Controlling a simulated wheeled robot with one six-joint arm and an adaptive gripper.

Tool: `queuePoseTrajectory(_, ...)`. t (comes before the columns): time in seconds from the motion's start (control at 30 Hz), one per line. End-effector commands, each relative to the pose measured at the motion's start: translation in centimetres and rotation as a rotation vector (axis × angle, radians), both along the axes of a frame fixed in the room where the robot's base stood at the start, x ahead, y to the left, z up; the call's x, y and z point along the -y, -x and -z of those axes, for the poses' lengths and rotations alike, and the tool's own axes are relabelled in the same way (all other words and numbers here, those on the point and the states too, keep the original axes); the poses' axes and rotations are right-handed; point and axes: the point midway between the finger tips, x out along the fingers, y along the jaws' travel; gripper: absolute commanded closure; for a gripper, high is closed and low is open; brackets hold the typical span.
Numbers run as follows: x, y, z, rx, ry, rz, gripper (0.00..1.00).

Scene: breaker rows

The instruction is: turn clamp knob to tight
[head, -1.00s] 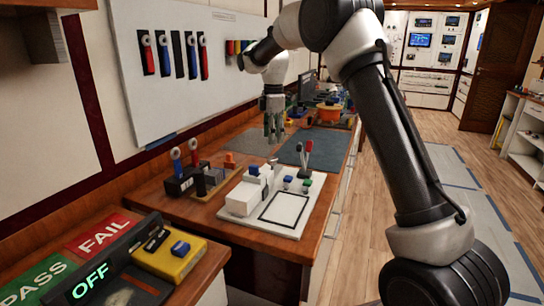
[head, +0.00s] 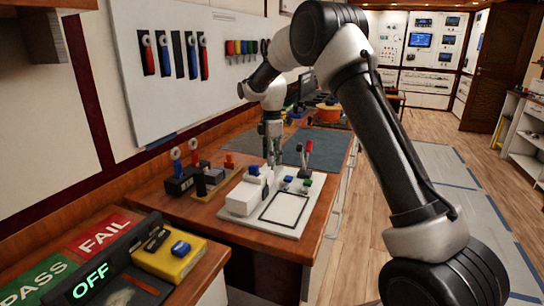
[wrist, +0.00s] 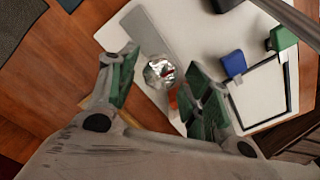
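The clamp knob (wrist: 159,72) is a shiny faceted metal piece on a grey strip at the white fixture board (wrist: 180,22) in the wrist view. My gripper (wrist: 163,62) is open, with its green-padded fingers on either side of the knob and a visible gap to each. Whether the fingertips are down at knob height I cannot tell. In the head view my gripper (head: 272,160) points down over the back of the fixture board (head: 312,200) and hides the knob. No tight marking is readable.
On the board are a white block (head: 243,198), a blue knob (head: 288,180), a green knob (head: 307,183) and a black outline. Red and black handles (head: 305,150) stand at its back. A dark box with tools (head: 180,183) stands to the left. Grey mats (head: 322,146) lie behind.

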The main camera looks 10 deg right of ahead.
Motion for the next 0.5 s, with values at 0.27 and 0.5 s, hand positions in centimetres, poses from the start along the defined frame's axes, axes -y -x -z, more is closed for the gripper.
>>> queuePoseTrajectory(0.27,0.00,-0.01,-0.04,0.000,0.000,0.000,0.91)
queuePoseTrajectory(0.5,0.00,-0.02,-0.05,0.001,0.000,0.029,0.91)
